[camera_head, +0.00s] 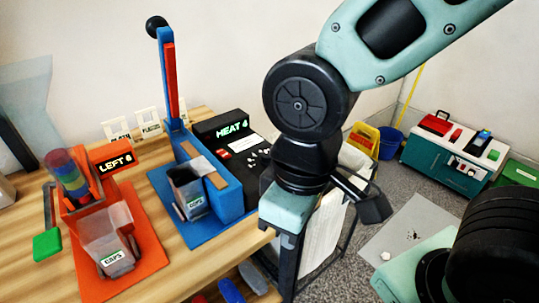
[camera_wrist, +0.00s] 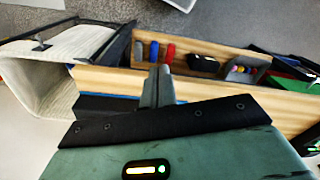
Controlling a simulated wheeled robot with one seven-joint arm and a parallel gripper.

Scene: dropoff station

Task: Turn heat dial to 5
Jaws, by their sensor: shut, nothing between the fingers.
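A black control box (camera_head: 215,125) stands at the back of the blue press, and its green display (camera_head: 232,129) reads "HEAT 4". A red part and small white pieces show on the box below the display. I cannot make out the heat dial itself. My gripper (camera_head: 288,285) points down at the right edge of the wooden table, to the right of the box and apart from it. In the wrist view my gripper (camera_wrist: 157,84) has its fingers together, with nothing between them.
The blue press (camera_head: 215,188) has an upright lever with a black knob (camera_head: 157,25). An orange station (camera_head: 135,240) stands to its left, with a "LEFT" display. A white cloth bin (camera_head: 325,240) stands behind my gripper. A teal cabinet (camera_head: 440,165) stands at the far right.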

